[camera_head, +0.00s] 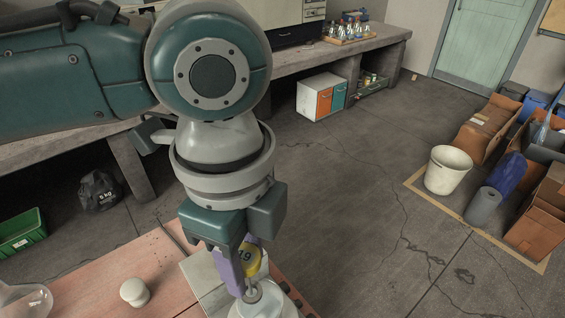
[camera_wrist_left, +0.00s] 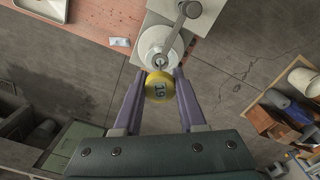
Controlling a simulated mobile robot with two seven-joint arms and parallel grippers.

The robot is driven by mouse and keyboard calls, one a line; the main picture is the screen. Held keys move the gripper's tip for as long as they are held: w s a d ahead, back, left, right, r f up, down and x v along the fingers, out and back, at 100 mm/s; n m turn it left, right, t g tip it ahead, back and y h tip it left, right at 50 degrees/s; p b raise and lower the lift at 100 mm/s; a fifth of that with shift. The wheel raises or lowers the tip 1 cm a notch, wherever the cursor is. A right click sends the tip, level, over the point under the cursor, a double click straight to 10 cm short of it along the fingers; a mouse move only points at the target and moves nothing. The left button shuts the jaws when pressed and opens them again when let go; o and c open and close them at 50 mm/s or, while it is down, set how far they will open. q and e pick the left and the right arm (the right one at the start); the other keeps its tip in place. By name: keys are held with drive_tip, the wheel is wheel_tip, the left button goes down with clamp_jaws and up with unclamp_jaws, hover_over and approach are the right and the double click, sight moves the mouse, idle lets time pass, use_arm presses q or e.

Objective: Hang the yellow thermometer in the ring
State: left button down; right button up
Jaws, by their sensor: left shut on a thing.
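The yellow thermometer head (camera_head: 251,262), marked 19, is held between the purple fingers of my left gripper (camera_head: 240,278). In the left wrist view, the yellow disc (camera_wrist_left: 159,87) sits between the two fingertips (camera_wrist_left: 158,78), and my left gripper is shut on it. The small grey ring (camera_wrist_left: 160,62) is at the end of a rod, just beyond the disc, above a white round vessel (camera_wrist_left: 149,43). In the head view the white vessel (camera_head: 270,306) is under the gripper. The thermometer's stem is mostly hidden, so I cannot tell whether it is inside the ring. My right gripper is not in view.
A grey post top (camera_wrist_left: 191,9) stands beside the vessel. A white round jar (camera_head: 134,292) and a glass flask (camera_head: 24,300) are on the reddish bench top (camera_head: 160,262) to the left. Open floor lies to the right of the bench.

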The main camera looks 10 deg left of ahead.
sight(251, 294)
use_arm(q)
drive_tip(key=shift+f, duration=0.15)
drive_tip(key=shift+f+b, duration=1.85)
drive_tip(key=shift+f, duration=1.2)
unclamp_jaws()
wheel_tip(251, 294, up, 7)
drive_tip(key=p, duration=0.8)
drive_tip(key=shift+r, duration=0.1)
